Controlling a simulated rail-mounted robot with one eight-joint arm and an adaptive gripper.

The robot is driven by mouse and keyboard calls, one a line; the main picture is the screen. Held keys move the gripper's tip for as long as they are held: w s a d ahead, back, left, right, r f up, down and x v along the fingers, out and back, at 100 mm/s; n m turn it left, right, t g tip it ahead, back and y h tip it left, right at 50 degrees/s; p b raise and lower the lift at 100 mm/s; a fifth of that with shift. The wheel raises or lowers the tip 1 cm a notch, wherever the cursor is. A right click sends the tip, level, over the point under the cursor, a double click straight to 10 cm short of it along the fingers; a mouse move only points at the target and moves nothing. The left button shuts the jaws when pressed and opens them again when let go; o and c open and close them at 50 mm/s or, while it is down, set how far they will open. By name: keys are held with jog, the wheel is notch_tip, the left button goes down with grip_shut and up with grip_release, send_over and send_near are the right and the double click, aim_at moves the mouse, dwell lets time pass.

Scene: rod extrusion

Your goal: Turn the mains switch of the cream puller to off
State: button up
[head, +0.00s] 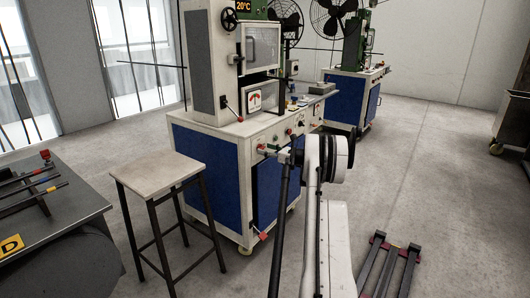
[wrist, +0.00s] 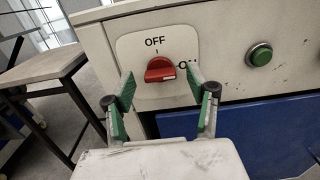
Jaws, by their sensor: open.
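The cream puller (head: 212,110) is the near machine in the head view, with a cream body over a blue cabinet. Its mains switch (wrist: 160,70) is a red knob on a white plate on the front panel. The plate reads OFF at the top and ON at the right, the latter partly hidden by a finger. The knob's grip lies sideways, its white mark towards ON. My gripper (wrist: 162,75) is open, its green fingers left and right of the knob, with gaps visible. In the head view my arm hides the switch.
A green push button (wrist: 260,54) sits right of the switch. A stool (head: 160,170) stands left of the machine, close to my gripper's left side. A grey bench (head: 85,215) is at far left. A second machine (head: 346,95) stands behind.

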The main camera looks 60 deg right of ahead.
jog(key=shift+w, duration=0.5)
jog(key=c, duration=1.1)
jog(key=shift+c, duration=0.2)
